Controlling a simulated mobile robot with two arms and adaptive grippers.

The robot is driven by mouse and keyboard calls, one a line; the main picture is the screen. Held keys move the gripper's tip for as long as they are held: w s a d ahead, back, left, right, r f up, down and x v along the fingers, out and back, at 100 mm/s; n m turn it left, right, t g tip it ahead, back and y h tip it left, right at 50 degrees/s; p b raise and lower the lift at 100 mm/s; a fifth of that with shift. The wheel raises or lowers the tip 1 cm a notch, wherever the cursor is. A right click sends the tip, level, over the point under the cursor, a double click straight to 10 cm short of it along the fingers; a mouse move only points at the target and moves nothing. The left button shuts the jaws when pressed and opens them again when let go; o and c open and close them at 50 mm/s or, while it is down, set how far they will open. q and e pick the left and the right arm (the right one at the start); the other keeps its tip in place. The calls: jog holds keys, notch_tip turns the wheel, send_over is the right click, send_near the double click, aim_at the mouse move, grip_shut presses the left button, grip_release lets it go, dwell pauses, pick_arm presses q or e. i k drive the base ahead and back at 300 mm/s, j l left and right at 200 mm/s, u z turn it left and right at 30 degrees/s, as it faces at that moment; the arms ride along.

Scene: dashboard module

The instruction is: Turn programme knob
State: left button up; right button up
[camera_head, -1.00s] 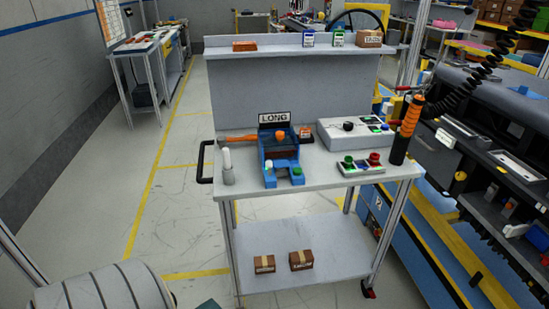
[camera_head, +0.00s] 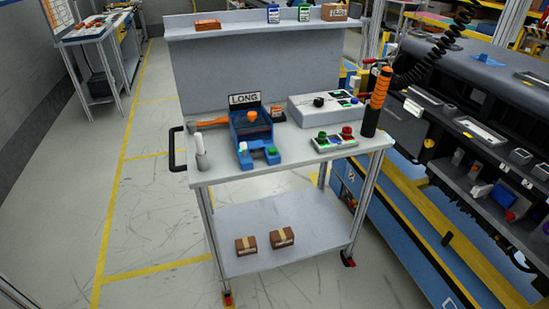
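A grey control box (camera_head: 326,109) lies on the right part of the trolley's top, towards its back panel. A black knob (camera_head: 319,102) stands on the box's upper face, with small green and dark controls to its right. Which way the knob points is too small to tell. Neither of my grippers shows in this view.
The grey trolley (camera_head: 222,174) also carries a blue fixture (camera_head: 251,135) with a "LONG" sign, a button box (camera_head: 335,140), a white cylinder (camera_head: 201,155) and an orange-handled tool (camera_head: 377,101). A dashboard module (camera_head: 470,120) stands at right. Floor in front is clear.

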aim_at(318, 102)
jog(key=i+l+z, duration=0.1)
jog(key=i, duration=0.8)
